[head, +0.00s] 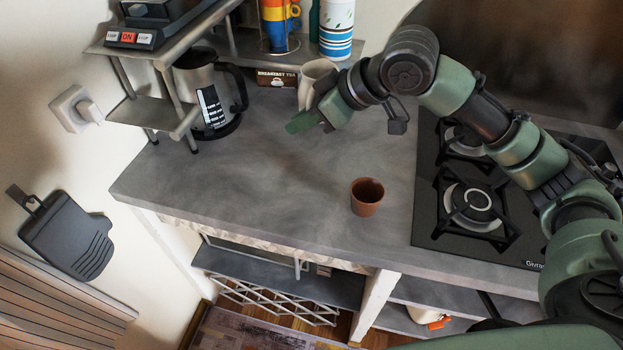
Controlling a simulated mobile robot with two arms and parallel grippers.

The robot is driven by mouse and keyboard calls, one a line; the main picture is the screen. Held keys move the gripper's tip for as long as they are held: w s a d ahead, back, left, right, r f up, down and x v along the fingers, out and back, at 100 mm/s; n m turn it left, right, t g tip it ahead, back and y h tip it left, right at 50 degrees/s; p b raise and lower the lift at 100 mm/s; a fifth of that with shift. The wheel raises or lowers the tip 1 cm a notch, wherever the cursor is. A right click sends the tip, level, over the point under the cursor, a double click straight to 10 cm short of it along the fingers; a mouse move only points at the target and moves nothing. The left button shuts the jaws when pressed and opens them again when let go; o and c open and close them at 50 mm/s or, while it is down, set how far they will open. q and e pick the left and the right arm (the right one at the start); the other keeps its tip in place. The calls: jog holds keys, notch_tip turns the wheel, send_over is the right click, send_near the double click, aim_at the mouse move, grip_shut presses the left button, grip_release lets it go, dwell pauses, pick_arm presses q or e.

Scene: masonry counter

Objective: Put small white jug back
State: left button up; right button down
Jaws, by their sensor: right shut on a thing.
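The small white jug (313,76) is at the back of the grey counter, just right of the breakfast tea box. My right gripper (312,112) reaches in from the right and is shut on the jug. The gripper and wrist cover part of the jug's lower and right side. I cannot tell whether its base touches the counter. My left gripper is not in view.
The breakfast tea box (277,78) is at the back. A brown cup (367,196) stands near the front edge, left of the gas hob (452,235). The counter's middle is clear.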

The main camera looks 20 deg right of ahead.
notch_tip(320, 180, down, 14)
jog(key=shift+a+p, duration=0.1)
jog(key=shift+p, duration=0.45)
notch_tip(320, 180, down, 5)
jog(key=shift+w, duration=0.1)
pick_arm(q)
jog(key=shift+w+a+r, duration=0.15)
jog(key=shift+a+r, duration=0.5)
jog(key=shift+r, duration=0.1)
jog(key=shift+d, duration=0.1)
pick_arm(e)
jog(key=c, duration=1.4)
grip_release()
jog(key=shift+f, duration=0.1)
jog(key=shift+c, duration=0.2)
